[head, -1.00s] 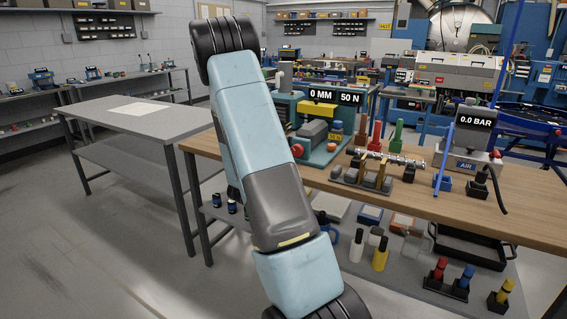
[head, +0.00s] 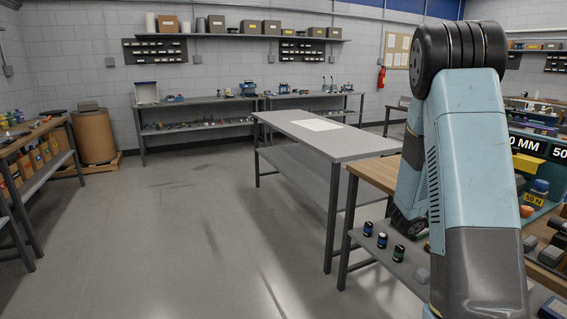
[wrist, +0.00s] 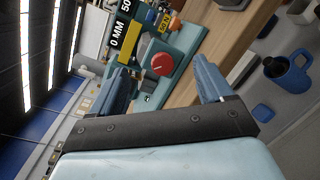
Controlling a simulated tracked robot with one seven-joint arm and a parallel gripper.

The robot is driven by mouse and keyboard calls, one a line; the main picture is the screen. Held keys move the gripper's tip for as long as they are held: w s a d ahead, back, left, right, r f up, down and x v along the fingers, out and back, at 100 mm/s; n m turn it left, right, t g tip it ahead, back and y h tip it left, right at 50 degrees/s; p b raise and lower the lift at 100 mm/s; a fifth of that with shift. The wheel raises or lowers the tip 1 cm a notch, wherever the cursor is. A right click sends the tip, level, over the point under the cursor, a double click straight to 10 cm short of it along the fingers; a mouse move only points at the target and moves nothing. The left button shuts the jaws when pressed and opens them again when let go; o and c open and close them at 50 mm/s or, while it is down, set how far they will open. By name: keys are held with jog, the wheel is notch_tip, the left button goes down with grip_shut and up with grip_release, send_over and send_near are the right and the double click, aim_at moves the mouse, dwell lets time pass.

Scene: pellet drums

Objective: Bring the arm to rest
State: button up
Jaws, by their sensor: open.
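My gripper shows in the wrist view (wrist: 165,90), with its two blue fingers spread wide and nothing between them. Behind the fingers is a teal test machine with a red knob (wrist: 162,65) and a "0 MM" display (wrist: 120,40). In the head view my arm, light blue and grey with black joints, stands folded at the right and hides part of the wooden bench (head: 376,173). The gripper itself cannot be made out in the head view.
A grey table (head: 355,138) with a white sheet (head: 318,124) stands in the middle. Several small dark jars (head: 382,240) sit on the bench's lower shelf. A brown drum (head: 95,137) stands at the far left by another bench (head: 42,130). The floor between is clear.

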jog(key=s+a+r+m+g+y, duration=0.3)
jog(key=s+a+r+m, duration=0.1)
jog(key=s, duration=0.3)
jog(key=s+a+r+m+g+y, duration=0.2)
jog(key=s+a+r+m, duration=0.25)
jog(key=s, duration=0.25)
jog(key=s+a+r+t+y, duration=0.2)
jog(key=s+a+y, duration=0.2)
jog(key=a, duration=0.4)
jog(key=s+a+r+m+t+y, duration=0.1)
jog(key=s+a+r+t+y, duration=0.1)
jog(key=a, duration=0.5)
jog(key=s+a+r+t+y, duration=0.2)
jog(key=s+a+r+y, duration=0.1)
jog(key=s+a+y, duration=0.3)
jog(key=a, duration=0.2)
jog(key=shift+s+a+r+m+t, duration=0.2)
jog(key=shift+s+a+m+t, duration=0.1)
jog(key=shift+s+m, duration=0.1)
